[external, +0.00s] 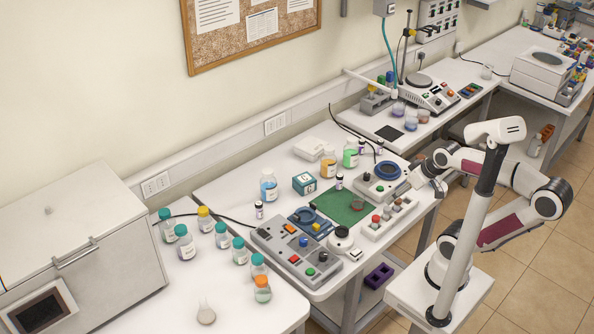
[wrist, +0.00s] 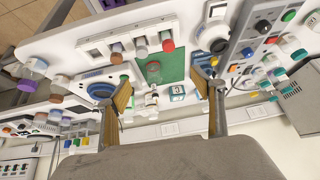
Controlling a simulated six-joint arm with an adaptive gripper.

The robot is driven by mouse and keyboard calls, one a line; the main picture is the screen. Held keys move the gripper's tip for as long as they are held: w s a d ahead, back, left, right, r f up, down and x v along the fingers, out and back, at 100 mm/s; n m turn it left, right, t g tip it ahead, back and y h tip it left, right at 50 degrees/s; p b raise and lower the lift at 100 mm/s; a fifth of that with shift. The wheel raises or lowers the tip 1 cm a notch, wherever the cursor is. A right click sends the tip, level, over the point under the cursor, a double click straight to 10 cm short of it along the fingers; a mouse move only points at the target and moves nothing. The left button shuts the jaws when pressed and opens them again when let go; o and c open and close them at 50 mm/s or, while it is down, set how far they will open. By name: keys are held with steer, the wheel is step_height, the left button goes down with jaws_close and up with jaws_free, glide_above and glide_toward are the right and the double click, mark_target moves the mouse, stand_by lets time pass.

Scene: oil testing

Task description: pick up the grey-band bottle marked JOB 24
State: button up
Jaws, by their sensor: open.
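The marking JOB 24 is too small to read in either view. A white rack (external: 370,234) holds several small containers with differently coloured tops. In the external view my gripper (external: 430,168) is at the bench's right side, beyond the rack.
A green mat (external: 333,207) carries a small reddish jar (external: 357,204). A teal box (external: 304,183), small white bottles (external: 339,182), a grey control panel (external: 283,258) and a blue-ringed device (external: 387,170) stand around it. Larger bottles stand on the left bench.

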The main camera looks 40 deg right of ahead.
mark_target(354, 150)
steer(key=w+d+r+m+t, duration=0.1)
steer(key=w+m+t, duration=0.3)
steer(key=w, duration=2)
steer(key=w+d+f+m+h, duration=0.1)
steer(key=w+d+f+h, duration=0.2)
steer(key=d, duration=0.2)
steer(key=w+d+f+m+h, duration=0.1)
steer(key=w+d+f+h, duration=0.2)
steer(key=d, duration=0.2)
steer(key=w+d+f+m+h, duration=0.2)
steer(key=w+d+f, duration=0.2)
steer(key=d, duration=0.1)
steer(key=shift+w+d+h, duration=0.1)
steer(key=shift+d+h, duration=0.3)
steer(key=shift+d+f+m+h, duration=0.2)
steer(key=shift+f+m+h, duration=0.2)
steer(key=shift+f+h, duration=0.15)
steer(key=shift+w+g, duration=0.1)
steer(key=shift+g, duration=0.2)
steer(key=shift+x, duration=1.25)
steer(key=shift+w, duration=0.1)
